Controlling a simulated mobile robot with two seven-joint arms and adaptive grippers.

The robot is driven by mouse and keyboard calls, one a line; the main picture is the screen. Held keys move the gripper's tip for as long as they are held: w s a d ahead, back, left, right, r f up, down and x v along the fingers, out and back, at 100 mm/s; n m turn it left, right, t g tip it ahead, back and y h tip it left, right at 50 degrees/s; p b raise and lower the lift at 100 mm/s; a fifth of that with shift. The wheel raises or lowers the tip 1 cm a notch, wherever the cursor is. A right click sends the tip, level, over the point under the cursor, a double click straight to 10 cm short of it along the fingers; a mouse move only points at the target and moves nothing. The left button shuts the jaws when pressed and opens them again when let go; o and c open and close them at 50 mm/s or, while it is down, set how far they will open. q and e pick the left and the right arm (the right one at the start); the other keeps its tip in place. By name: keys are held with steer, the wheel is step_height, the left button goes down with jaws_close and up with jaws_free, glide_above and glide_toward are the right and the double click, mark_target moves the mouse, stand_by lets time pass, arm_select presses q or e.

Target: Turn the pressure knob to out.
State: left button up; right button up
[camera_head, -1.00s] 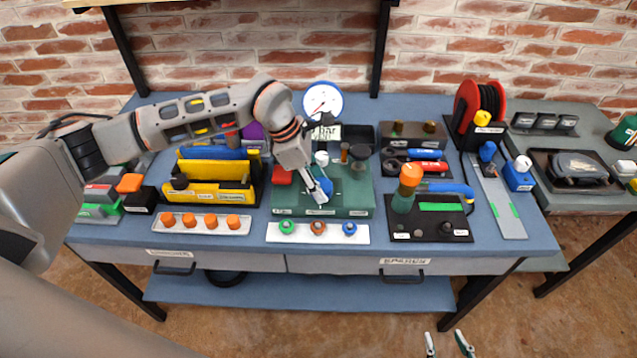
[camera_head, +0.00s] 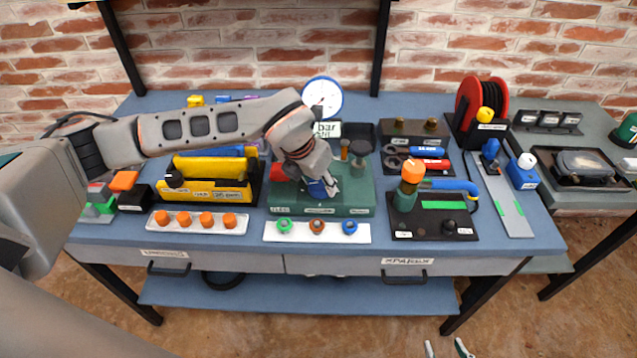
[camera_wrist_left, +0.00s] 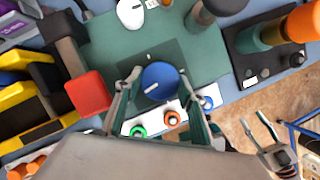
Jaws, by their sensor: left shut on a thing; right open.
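The blue pressure knob (camera_head: 317,189) sits on the green panel (camera_head: 285,196) in the middle of the bench. In the left wrist view the round knob (camera_wrist_left: 161,78) has a white line on its lower left part, and a small white tick stands on the plate above it. My left gripper (camera_wrist_left: 160,85) has a finger on each side of the knob and is shut on it; it partly hides the knob in the head view. The round white gauge (camera_head: 322,97) stands behind, its reading too small to tell. My right gripper (camera_head: 447,349) is open and empty at the bottom edge.
A white strip with coloured knobs (camera_head: 317,232) lies in front. A yellow holder (camera_head: 205,190) stands left, and a black plate with an orange-topped green post (camera_head: 412,172) right.

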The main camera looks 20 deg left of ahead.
arm_select(q)
steer(key=n+y+b, duration=0.1)
steer(key=n, duration=0.2)
steer(key=shift+d+n, duration=0.15)
steer(key=shift+n, duration=0.25)
steer(key=n+y, duration=0.1)
steer(key=n, duration=0.1)
steer(key=n+y+b, duration=0.1)
steer(key=n, duration=0.2)
steer(key=shift+d+y, duration=0.1)
steer(key=shift+y, duration=0.2)
steer(key=n+g+y, duration=0.1)
steer(key=n, duration=0.2)
steer(key=shift+d+n, duration=0.1)
steer(key=shift+n, duration=0.3)
steer(key=shift+w+n+g+y, duration=0.1)
steer(key=shift+n+g+y, duration=0.35)
steer(key=shift+n, duration=1.05)
steer(key=shift+g, duration=0.25)
steer(key=o, duration=1.1)
